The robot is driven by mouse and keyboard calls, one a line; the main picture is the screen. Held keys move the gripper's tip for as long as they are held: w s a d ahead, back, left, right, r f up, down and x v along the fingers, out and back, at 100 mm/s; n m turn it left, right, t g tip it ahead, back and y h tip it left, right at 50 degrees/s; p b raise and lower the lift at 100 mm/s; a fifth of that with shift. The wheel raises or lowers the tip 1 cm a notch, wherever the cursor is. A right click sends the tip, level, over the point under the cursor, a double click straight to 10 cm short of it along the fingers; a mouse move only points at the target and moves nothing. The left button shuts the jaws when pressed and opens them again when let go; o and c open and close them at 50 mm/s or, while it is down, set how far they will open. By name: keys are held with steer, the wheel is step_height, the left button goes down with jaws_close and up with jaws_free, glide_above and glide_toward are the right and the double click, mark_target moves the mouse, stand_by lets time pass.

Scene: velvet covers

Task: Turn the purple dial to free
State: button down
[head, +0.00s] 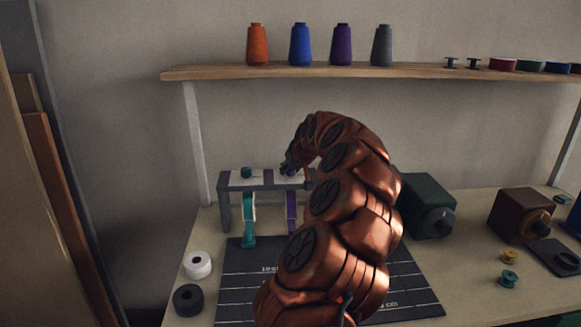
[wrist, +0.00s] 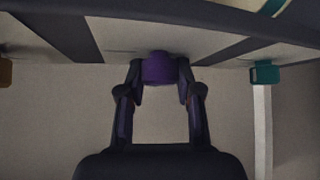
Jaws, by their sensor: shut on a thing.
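The purple dial (wrist: 159,68) sits on a pale panel in the wrist view, between the two fingers of my gripper (wrist: 160,78), which are shut on its sides. In the head view my gripper (head: 288,168) reaches the top of the grey stand (head: 224,203), where the dial is mostly hidden by it. The dial's setting and any label reading free cannot be made out.
White (head: 198,264) and black (head: 187,299) rolls lie at the front left. A dark green box (head: 428,207) stands right of my arm. A shelf (head: 330,72) with several spools runs above.

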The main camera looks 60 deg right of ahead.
steer(key=shift+n+y, duration=0.3)
steer(key=shift+n, duration=0.1)
steer(key=shift+r+t, duration=0.1)
steer(key=shift+t, duration=0.2)
steer(key=c, duration=0.8)
jaws_free()
steer(key=shift+o, duration=0.2)
steer(key=shift+s, duration=0.1)
steer(key=v, duration=1.2)
